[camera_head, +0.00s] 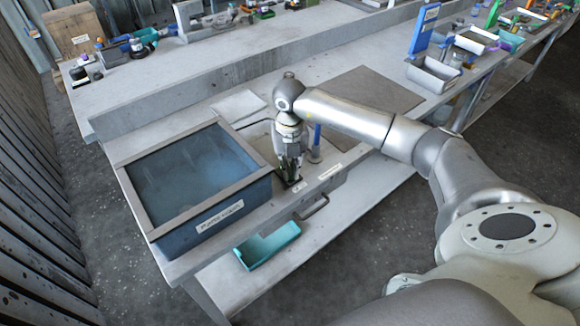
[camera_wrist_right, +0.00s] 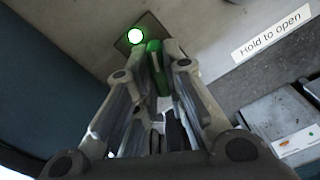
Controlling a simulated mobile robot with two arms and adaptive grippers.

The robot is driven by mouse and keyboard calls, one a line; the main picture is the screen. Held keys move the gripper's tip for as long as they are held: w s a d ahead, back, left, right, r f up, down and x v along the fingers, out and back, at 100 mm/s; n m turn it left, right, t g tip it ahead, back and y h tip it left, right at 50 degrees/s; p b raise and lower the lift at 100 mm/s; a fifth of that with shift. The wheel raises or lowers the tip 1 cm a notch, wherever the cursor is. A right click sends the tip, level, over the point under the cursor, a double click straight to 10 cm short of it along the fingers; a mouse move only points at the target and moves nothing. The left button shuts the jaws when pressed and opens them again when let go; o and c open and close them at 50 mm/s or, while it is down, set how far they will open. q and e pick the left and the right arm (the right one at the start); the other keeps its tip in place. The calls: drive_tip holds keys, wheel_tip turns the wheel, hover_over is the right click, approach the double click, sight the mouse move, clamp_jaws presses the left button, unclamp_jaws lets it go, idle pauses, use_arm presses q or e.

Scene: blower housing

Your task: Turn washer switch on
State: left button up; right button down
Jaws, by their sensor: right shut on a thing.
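The parts washer (camera_head: 143,217) is a blue tub with a grey rim and a label on its front, at the left end of the workbench. My right gripper (camera_head: 291,182) points down beside the tub's right front corner. In the right wrist view its fingers are closed around a green switch (camera_wrist_right: 154,66) on a small dark plate. A round green light (camera_wrist_right: 135,36) glows beside the switch. In the head view the gripper mostly hides the switch. My left gripper is not in view.
A "Hold to open" label (camera_wrist_right: 271,33) is near the switch. A blue upright handle (camera_head: 317,137) stands just right of my gripper. A teal tray (camera_head: 267,246) lies below the bench front. A bare grey plate (camera_head: 372,95) lies behind my right arm.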

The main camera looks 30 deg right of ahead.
sight(290, 168)
drive_tip(key=shift+m, duration=0.3)
drive_tip(key=c, duration=1.5)
unclamp_jaws()
wheel_tip(290, 168, up, 12)
